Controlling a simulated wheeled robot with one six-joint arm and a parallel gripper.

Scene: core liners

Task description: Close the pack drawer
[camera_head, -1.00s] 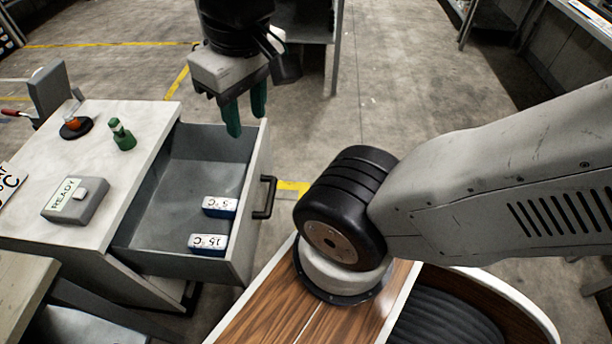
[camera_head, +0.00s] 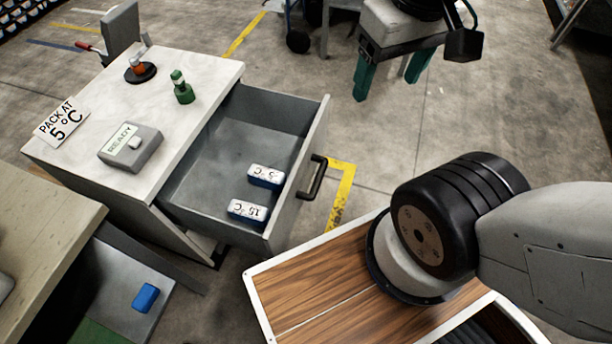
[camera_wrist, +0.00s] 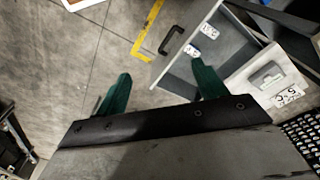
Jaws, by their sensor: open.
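The grey pack drawer (camera_head: 299,196) stands pulled out from the white-topped cabinet (camera_head: 215,82) in the head view. Its black handle (camera_head: 313,178) is on the front panel. Two blue-and-white packs lie inside, one marked 5 °C (camera_head: 266,176) and one marked 15 °C (camera_head: 248,212). My gripper (camera_head: 390,78), with green fingers, is open and empty. It is above the floor, beyond and to the right of the drawer, apart from it. In the wrist view the drawer (camera_wrist: 190,66) and its handle (camera_wrist: 170,40) show ahead of my open fingers (camera_wrist: 160,85).
On the cabinet top are a grey READY box (camera_head: 131,148), a "PACK AT 5 °C" sign (camera_head: 62,124), a green bottle-like item (camera_head: 183,88) and an orange item on a black disc (camera_head: 140,70). A blue block (camera_head: 146,297) lies on a lower surface at left.

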